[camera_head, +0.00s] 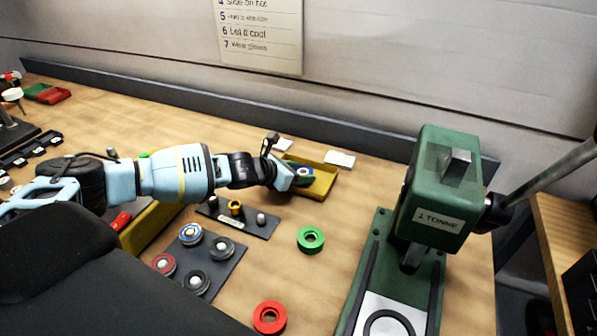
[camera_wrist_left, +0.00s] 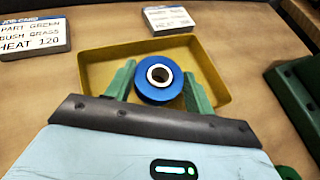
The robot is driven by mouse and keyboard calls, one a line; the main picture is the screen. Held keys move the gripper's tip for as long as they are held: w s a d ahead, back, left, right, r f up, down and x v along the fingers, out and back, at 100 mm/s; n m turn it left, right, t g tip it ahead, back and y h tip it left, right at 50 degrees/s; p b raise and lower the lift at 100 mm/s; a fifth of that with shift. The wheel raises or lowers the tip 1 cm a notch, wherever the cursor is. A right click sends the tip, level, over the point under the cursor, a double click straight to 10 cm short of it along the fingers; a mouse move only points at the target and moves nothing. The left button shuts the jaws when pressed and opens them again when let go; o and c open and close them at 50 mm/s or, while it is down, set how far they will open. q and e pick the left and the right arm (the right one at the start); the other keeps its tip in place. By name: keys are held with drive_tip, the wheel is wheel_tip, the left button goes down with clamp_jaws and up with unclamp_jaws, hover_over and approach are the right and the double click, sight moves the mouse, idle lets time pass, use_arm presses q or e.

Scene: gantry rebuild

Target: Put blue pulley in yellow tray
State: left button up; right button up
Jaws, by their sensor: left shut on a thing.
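The blue pulley (camera_wrist_left: 158,94) has a pale metal bush in its centre. My left gripper (camera_wrist_left: 159,76) is shut on it, with one green finger on each side. In the wrist view the pulley lies within the outline of the yellow tray (camera_wrist_left: 98,62); whether it touches the tray floor I cannot tell. In the head view my left gripper (camera_head: 299,173) reaches over the near left part of the yellow tray (camera_head: 324,183), and the pulley (camera_head: 305,171) is partly hidden there. My right gripper is not in view.
A green pulley (camera_head: 310,239) and a red pulley (camera_head: 269,317) lie on the bench. A dark plate (camera_head: 225,266) bears several pulleys. A green press (camera_head: 440,190) stands at right. Cards (camera_head: 340,159) lie behind the tray. A larger yellow container (camera_head: 150,226) is partly behind my arm.

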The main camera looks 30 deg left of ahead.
use_arm(q)
drive_tip(key=shift+f, duration=0.1)
drive_tip(key=o, duration=1)
drive_tip(key=shift+o, duration=0.2)
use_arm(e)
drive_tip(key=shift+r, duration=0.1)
use_arm(q)
drive_tip(key=shift+s+a+r, duration=0.15)
drive_tip(key=shift+s+r, duration=0.1)
drive_tip(key=shift+r, duration=0.1)
drive_tip(key=p+v, duration=0.1)
drive_tip(key=v, duration=1)
drive_tip(key=shift+s+f, duration=0.1)
drive_tip(key=shift+s, duration=0.1)
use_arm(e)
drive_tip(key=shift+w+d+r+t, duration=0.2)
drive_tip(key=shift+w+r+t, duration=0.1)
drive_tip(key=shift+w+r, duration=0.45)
